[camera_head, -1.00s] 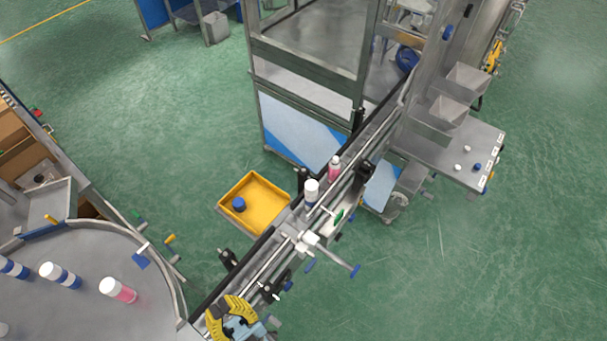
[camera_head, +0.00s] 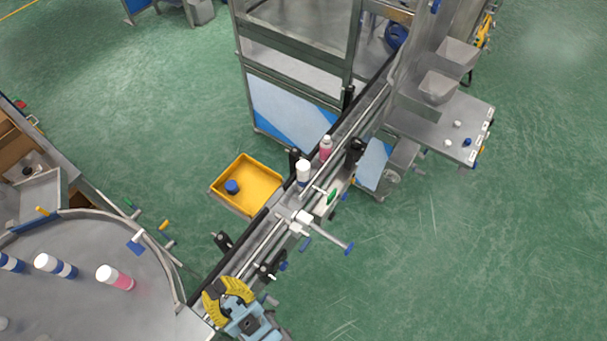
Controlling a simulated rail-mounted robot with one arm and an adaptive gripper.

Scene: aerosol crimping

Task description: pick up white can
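A mostly white can (camera_head: 303,173) with a dark blue lower part stands upright on the conveyor (camera_head: 265,240). A pink can (camera_head: 326,149) with a white top stands just behind it on the same conveyor. On the round table (camera_head: 100,315) at the lower left are white-topped cans with blue and white bodies, one (camera_head: 56,266) in full view and one (camera_head: 11,262) cut by the left edge. A pink can (camera_head: 115,277) with a white top is also there.
A yellow tray (camera_head: 268,180) with a blue round item (camera_head: 232,187) lies left of the conveyor. A framed machine (camera_head: 295,60) stands behind. Green floor is open at right.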

